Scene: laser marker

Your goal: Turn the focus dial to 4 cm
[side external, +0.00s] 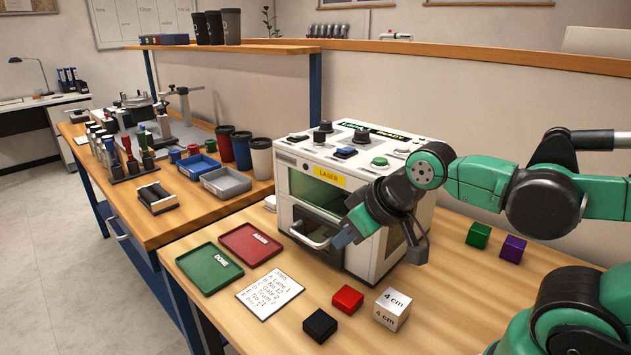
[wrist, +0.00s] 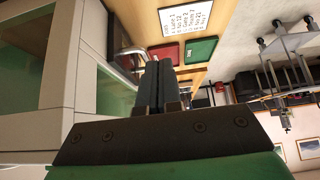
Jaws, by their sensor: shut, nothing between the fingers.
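The white laser marker (side external: 352,190) stands on the wooden bench. Several black knobs and buttons sit on its top, among them a black knob (side external: 319,137), a taller knob (side external: 326,126) and a green button (side external: 380,161). I cannot read which is the focus dial or its setting. A display behind them shows green text. A silver block (side external: 392,309) marked "4 cm" sits at the bench front. My gripper (side external: 342,239) is shut and empty, low in front of the machine near its door handle (side external: 310,236). The wrist view shows the closed fingers (wrist: 155,84) beside the machine front.
A red tray (side external: 253,241), green tray (side external: 209,268) and written note (side external: 269,291) lie left of the machine. Black (side external: 320,325), red (side external: 347,300), green (side external: 478,235) and purple (side external: 512,249) blocks stand on the bench. A second bench with cups and trays is behind left.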

